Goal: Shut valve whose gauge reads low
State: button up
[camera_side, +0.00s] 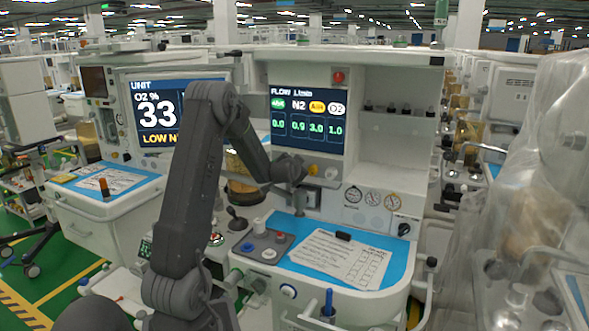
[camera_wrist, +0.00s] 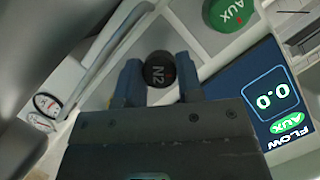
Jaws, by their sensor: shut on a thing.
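My gripper (camera_wrist: 159,84) is shut on a round black knob marked N2 (camera_wrist: 158,70), with one finger on each side of it. In the side view my gripper (camera_side: 293,170) is at the panel below the flow screen (camera_side: 307,114), and it hides the knob there. A green AUX knob (camera_wrist: 230,12) is beside it in the wrist view. A yellow knob (camera_side: 313,170) and a white knob (camera_side: 331,173) are to the right of my gripper. Three round gauges (camera_side: 373,198) are lower right; their needles are too small to read. The flow screen shows 0.0, 0.9, 3.0 and 1.0.
The left monitor (camera_side: 158,112) shows O2 % 33 and a partly hidden LOW message. A blue work surface (camera_side: 296,225) with a paper chart (camera_side: 338,258) lies below. A black knob (camera_side: 404,229) is near the gauges. A plastic-covered cart (camera_side: 530,215) stands at right.

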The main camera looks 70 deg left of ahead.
dwell(0.4)
jog(key=o, duration=0.9)
jog(key=shift+w, duration=0.1)
jog(key=shift+v, duration=4)
